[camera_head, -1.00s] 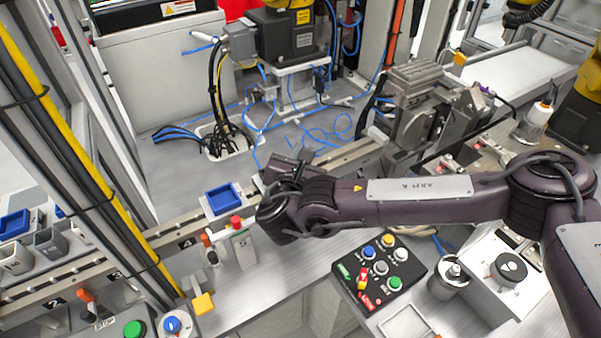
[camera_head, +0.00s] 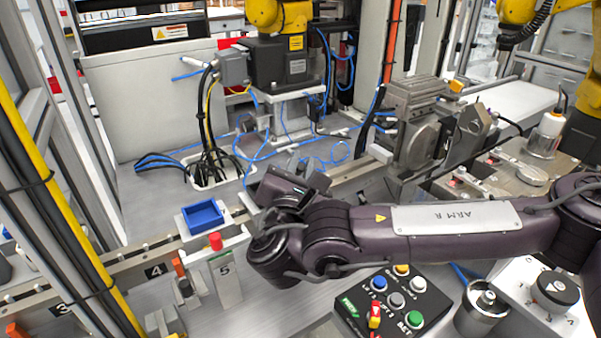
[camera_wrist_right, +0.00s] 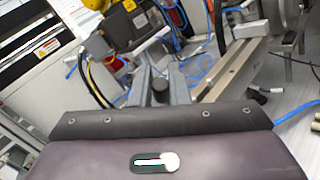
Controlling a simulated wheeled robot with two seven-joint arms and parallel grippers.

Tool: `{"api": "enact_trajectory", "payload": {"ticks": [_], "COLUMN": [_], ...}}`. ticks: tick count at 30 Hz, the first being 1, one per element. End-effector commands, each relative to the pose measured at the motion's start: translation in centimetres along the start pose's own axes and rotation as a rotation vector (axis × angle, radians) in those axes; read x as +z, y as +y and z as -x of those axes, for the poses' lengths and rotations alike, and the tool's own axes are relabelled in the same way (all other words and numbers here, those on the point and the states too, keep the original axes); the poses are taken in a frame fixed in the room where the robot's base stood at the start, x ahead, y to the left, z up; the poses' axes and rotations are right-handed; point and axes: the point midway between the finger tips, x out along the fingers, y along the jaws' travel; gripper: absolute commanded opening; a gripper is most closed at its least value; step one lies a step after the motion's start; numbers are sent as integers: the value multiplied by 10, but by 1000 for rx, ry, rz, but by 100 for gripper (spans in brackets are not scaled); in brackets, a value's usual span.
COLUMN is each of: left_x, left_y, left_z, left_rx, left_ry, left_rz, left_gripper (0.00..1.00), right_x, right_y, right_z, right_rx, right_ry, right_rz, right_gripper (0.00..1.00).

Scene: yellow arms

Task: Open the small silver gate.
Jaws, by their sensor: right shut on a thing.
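My right gripper (camera_head: 306,162) reaches over the conveyor rail behind the dark wrist of my right arm. In the right wrist view its two grey fingers (camera_wrist_right: 160,78) point away from the camera, with a dark round piece (camera_wrist_right: 160,91) low between them. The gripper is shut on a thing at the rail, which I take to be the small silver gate. The gate is mostly hidden by my wrist and fingers, so I cannot make out its outline or its angle. My left gripper is not in view.
A blue tray (camera_head: 203,214) sits on the rail left of my wrist, beside a red button (camera_head: 215,241) on a post marked 5. A button box (camera_head: 392,304) is below my forearm. A grey machine vise (camera_head: 420,120) stands right of the gripper. Loose blue cables lie behind.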

Motion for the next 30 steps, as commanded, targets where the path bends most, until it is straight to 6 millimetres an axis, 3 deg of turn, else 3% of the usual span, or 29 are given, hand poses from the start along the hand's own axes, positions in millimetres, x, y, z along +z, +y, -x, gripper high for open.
{"api": "enact_trajectory", "payload": {"ticks": [9, 10, 15, 23, 30], "left_x": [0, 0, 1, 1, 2], "left_y": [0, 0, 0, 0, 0], "left_z": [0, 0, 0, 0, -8], "left_rx": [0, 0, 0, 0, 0], "left_ry": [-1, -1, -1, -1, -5], "left_rz": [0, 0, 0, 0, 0], "left_gripper": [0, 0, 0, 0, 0], "right_x": [-1, -1, -1, -1, -4], "right_y": [0, 0, 0, 0, -1], "right_z": [1, 1, 0, 2, 33], "right_rx": [1, 1, 0, 0, 2], "right_ry": [2, 2, 2, 1, 6], "right_rz": [3, 3, 2, 1, 0], "right_gripper": [0, 18, 37, 37, 37]}}
